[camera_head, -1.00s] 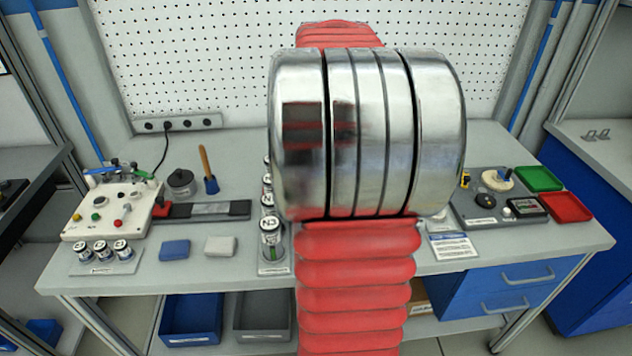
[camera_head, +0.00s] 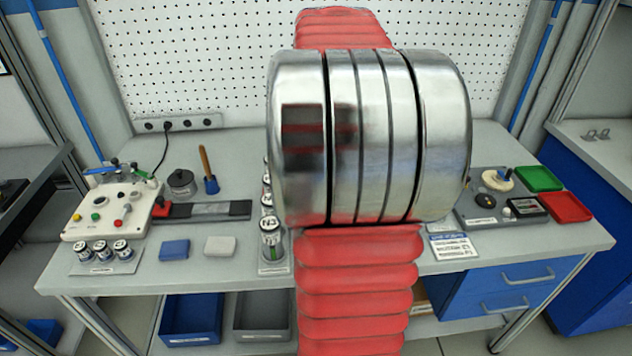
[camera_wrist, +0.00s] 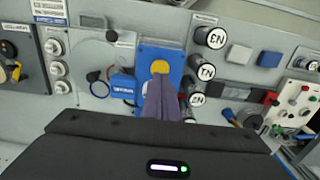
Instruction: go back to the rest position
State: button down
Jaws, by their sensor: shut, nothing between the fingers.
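My gripper (camera_wrist: 164,88) shows in the wrist view with its two grey-purple fingers together and nothing held. It points down over the bench, in front of a blue plate with a yellow disc (camera_wrist: 160,67). I cannot tell how high the fingertips are above it. In the head view my own red and metal arm stands in the middle of the picture and hides the gripper and the centre of the bench.
The workbench (camera_head: 340,262) carries a white control box (camera_head: 105,213), N-marked cylinders (camera_head: 271,238), blue and grey blocks (camera_head: 174,250), and green and red trays (camera_head: 538,179) at the right. A perforated board (camera_head: 200,60) stands behind.

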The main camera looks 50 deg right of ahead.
dwell(0.8)
jog(key=shift+w+a+r, duration=0.1)
jog(key=shift+w+a, duration=0.1)
jog(key=shift+a, duration=0.1)
jog(key=w+a+n+t+h, duration=0.1)
jog(key=w+a+n, duration=0.1)
jog(key=a, duration=0.8)
jog(key=w+a+n+t, duration=0.1)
jog(key=a+n, duration=0.2)
jog(key=a, duration=0.6)
jog(key=s+a+f+n+t, duration=0.1)
jog(key=s+a+f+n, duration=0.1)
jog(key=a, duration=0.6)
jog(key=s+a+f+n+t+y, duration=0.1)
jog(key=s+a+n+t, duration=0.1)
jog(key=a, duration=0.7)
jog(key=shift+s+a+f+n+t, duration=0.15)
jog(key=shift+s+f+n+t, duration=0.2)
jog(key=shift+s, duration=0.4)
